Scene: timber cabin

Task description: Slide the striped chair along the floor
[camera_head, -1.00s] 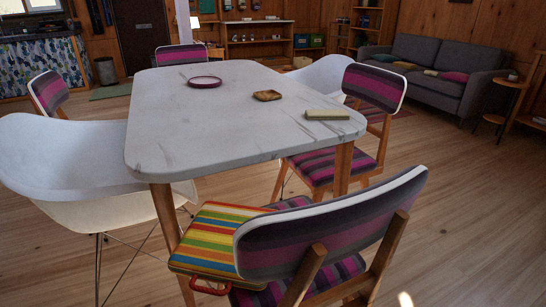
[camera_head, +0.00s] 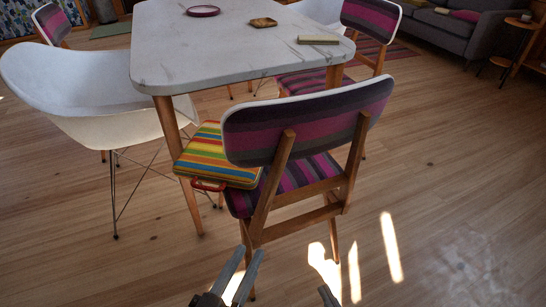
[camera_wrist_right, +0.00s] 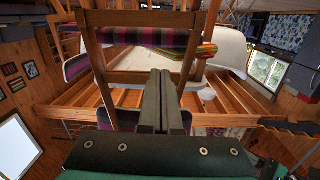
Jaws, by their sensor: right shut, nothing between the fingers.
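The nearest striped chair (camera_head: 310,120) stands upright at the table's near end. It has a purple, pink and grey striped back and seat and a wooden frame, with its back toward me. My left gripper (camera_head: 243,262) is low in the head view, just in front of the chair's rear leg, with its two fingers apart and nothing seen between them. My right gripper (camera_head: 326,291) shows only as a tip at the bottom edge. In the right wrist view my right gripper (camera_wrist_right: 163,75) is shut and empty, with the chair's wooden frame (camera_wrist_right: 140,76) ahead of it.
A multicoloured striped flat item (camera_head: 215,155) with a red handle overlaps the chair seat's left side. The white marble-look table (camera_head: 235,50) is beyond it. A white shell chair (camera_head: 85,90) stands left, another striped chair (camera_head: 370,20) beyond. Bare floor (camera_head: 440,190) lies right.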

